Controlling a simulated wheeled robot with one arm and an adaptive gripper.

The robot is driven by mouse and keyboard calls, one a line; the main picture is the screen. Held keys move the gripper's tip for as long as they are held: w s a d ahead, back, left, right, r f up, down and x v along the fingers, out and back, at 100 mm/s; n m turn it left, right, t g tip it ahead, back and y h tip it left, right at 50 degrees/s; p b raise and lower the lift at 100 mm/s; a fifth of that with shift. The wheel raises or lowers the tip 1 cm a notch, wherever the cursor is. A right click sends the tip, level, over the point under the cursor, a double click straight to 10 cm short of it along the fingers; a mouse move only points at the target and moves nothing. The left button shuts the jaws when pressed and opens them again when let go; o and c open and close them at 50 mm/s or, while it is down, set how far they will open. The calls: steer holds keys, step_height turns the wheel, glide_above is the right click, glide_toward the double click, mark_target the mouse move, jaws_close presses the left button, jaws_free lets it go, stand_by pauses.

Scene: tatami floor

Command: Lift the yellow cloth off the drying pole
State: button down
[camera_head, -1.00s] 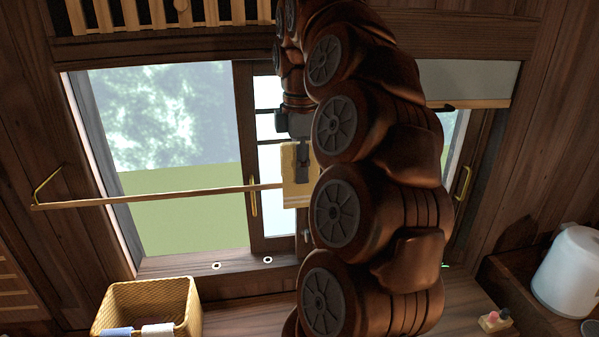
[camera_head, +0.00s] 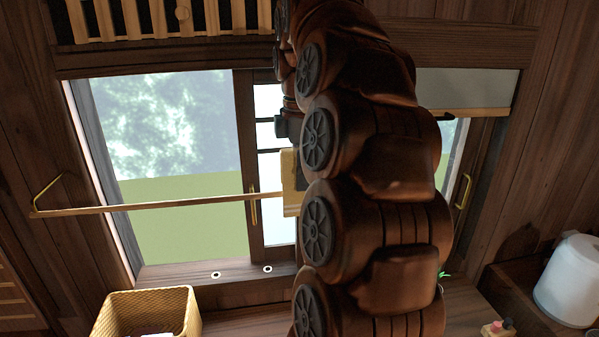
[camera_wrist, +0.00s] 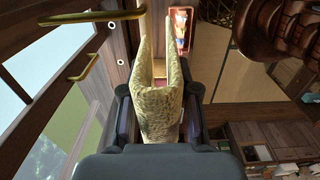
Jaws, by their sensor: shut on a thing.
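The yellow cloth (camera_head: 290,180) hangs at the right visible part of the drying pole (camera_head: 150,205), partly hidden behind my arm. In the wrist view the cloth (camera_wrist: 160,110) is folded, with two flaps spreading apart away from me. My gripper (camera_wrist: 158,95) is shut on the cloth, one finger on each side of it. In the head view my gripper is mostly hidden by my arm. Whether the cloth still rests on the pole cannot be told, as that part is hidden.
A window (camera_head: 170,150) with brass handles is behind the pole. A wicker basket (camera_head: 150,312) stands at the lower left. A white rounded container (camera_head: 570,280) is at the right. A brass handle (camera_wrist: 85,62) is left of the cloth in the wrist view.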

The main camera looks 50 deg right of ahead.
steer(key=s+a+b, duration=0.1)
steer(key=s+a, duration=0.5)
steer(key=s, duration=0.2)
steer(key=shift+s+a, duration=0.15)
steer(key=shift+s, duration=0.05)
stand_by(0.5)
